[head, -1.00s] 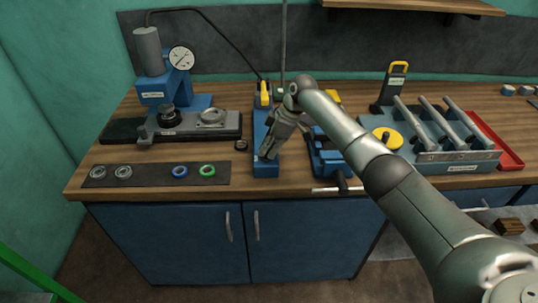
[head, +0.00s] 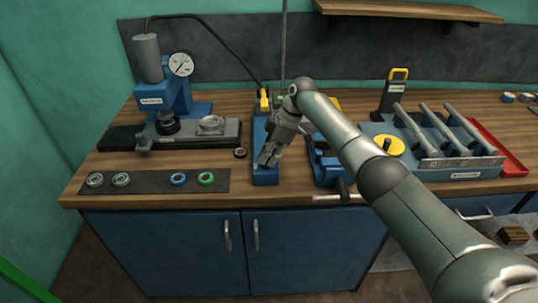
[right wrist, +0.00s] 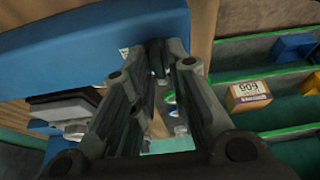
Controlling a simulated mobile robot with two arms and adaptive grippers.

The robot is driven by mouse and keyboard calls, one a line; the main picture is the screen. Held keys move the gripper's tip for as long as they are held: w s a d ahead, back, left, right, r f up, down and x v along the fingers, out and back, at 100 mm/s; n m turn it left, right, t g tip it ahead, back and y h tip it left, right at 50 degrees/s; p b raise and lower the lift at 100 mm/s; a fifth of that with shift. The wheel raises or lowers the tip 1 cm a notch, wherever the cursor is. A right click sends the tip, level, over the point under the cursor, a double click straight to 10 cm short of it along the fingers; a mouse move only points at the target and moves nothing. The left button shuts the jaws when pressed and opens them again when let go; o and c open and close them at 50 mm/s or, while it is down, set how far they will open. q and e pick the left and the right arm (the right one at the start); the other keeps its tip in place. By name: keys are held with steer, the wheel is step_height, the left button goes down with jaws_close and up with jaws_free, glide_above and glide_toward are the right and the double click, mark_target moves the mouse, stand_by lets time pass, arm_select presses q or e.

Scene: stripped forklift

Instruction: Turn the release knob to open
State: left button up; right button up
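A blue pump (head: 264,178) with a yellow-tipped handle (head: 264,100) stands on the bench, a hose running up behind it. My right gripper (head: 267,160) points down over the front part of this blue pump. In the right wrist view, the two fingers (right wrist: 167,48) converge, their tips close together beside a large blue surface (right wrist: 110,30). A small dark shape shows around the tips. I cannot make out the release knob or whether anything is pinched between the tips; the gripper hides that spot in the head view. My left gripper is not in view.
A blue press with a dial gauge (head: 181,64) stands to the left. Rings lie on a dark mat (head: 150,181) in front of it. A blue vise-like tool (head: 328,170) stands close to the right of the gripper. Further right are a grey tool rack (head: 460,168) and a red tray (head: 515,165).

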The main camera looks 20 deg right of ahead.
steer(key=shift+o, duration=0.7)
steer(key=shift+r, duration=0.15)
steer(key=v, duration=1.1)
steer(key=shift+r, duration=0.3)
steer(key=shift+d, duration=0.1)
